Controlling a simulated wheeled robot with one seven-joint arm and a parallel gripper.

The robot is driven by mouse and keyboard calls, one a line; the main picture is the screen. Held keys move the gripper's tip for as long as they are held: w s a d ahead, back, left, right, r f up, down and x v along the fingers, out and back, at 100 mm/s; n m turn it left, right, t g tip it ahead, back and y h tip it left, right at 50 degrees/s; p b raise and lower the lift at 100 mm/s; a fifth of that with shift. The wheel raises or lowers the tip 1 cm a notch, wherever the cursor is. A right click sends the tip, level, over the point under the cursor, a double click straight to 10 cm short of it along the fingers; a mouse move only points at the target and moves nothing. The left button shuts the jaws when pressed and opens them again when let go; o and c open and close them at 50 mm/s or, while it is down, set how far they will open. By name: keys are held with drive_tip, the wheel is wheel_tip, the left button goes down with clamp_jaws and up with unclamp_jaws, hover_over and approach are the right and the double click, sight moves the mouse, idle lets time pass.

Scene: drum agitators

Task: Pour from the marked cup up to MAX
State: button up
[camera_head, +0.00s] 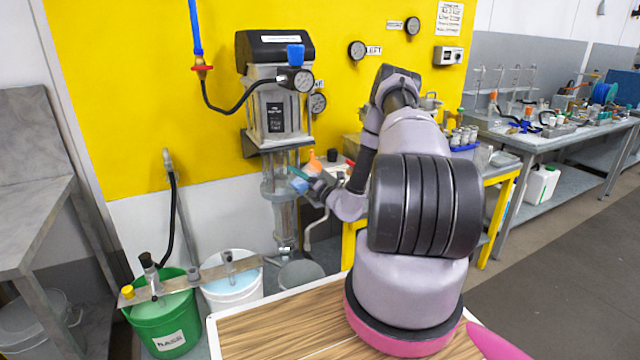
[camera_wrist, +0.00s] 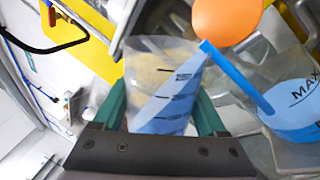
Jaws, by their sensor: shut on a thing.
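The marked cup (camera_wrist: 165,85) is clear with dark graduation lines and holds blue liquid. It sits between the two green fingers of my gripper (camera_wrist: 160,110), which is shut on it. The cup is tilted, with the liquid lying slanted inside. A blue stream (camera_wrist: 238,78) runs from its rim down to a clear vessel (camera_wrist: 262,72) on the right of the wrist view. That vessel holds blue liquid (camera_wrist: 297,118); its surface is close to the MAX lettering, but the exact level is unclear. In the head view my gripper (camera_head: 303,182) is beside the glass column, small and partly hidden.
An orange rounded thing (camera_wrist: 226,18) is close above the stream. The agitator machine (camera_head: 277,112) stands against the yellow wall. A green bucket (camera_head: 165,315) and a white bucket (camera_head: 232,285) stand at the lower left. A bench (camera_head: 545,138) with glassware is at the right.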

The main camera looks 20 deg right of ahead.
drive_tip(key=shift+f+m, duration=0.15)
drive_tip(key=shift+m, duration=0.55)
idle(1.2)
drive_tip(key=shift+m, duration=0.4)
idle(0.8)
